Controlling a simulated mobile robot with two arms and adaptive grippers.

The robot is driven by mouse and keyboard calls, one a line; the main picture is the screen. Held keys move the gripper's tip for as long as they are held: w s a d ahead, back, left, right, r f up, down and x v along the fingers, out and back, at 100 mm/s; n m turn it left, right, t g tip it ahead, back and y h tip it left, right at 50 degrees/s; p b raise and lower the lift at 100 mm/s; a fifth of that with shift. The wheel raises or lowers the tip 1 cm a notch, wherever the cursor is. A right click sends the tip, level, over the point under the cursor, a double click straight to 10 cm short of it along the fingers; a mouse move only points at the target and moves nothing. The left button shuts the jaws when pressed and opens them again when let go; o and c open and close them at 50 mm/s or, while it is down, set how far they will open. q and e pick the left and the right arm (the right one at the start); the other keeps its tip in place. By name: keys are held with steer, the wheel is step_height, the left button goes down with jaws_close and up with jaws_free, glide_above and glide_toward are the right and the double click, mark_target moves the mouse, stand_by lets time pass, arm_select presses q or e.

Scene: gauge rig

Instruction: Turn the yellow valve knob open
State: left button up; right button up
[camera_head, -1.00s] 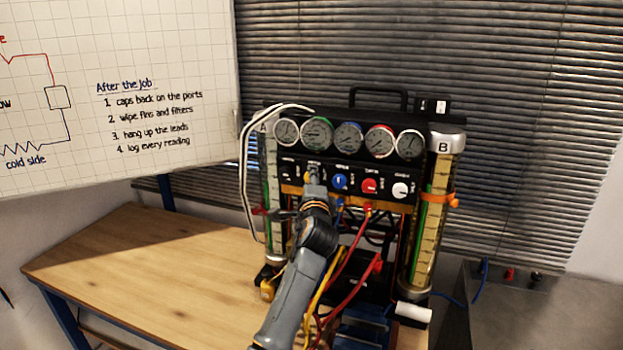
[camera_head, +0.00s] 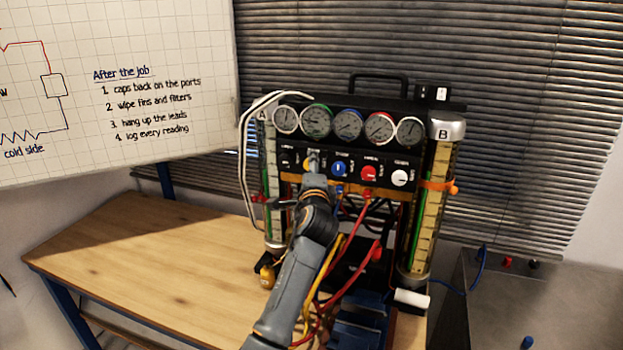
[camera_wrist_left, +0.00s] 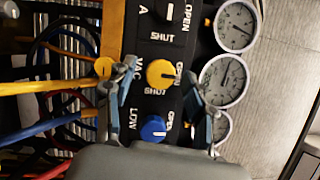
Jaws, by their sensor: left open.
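The yellow valve knob (camera_wrist_left: 160,73) sits on the black panel between the words VAC, OPEN and SHUT in the left wrist view. A pale mark on it seems to point toward OPEN, but it is small. My left gripper (camera_wrist_left: 160,80) is open, with one finger on each side of the knob in the picture. I cannot tell whether the fingers touch it. In the head view, my left gripper (camera_head: 314,170) is at the panel and partly hides the yellow knob (camera_head: 307,163). My right gripper is not in view.
The blue knob (camera_wrist_left: 153,128) is close to the yellow one; red (camera_head: 369,173) and white (camera_head: 400,177) knobs are farther right. Round gauges (camera_head: 348,124) line the panel top. Yellow and red hoses (camera_head: 363,268) hang below. The bench (camera_head: 150,255) is clear at left.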

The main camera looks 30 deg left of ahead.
arm_select(q)
steer(key=v, duration=1.1)
steer(key=shift+s, duration=0.15)
steer(key=shift+f, duration=0.1)
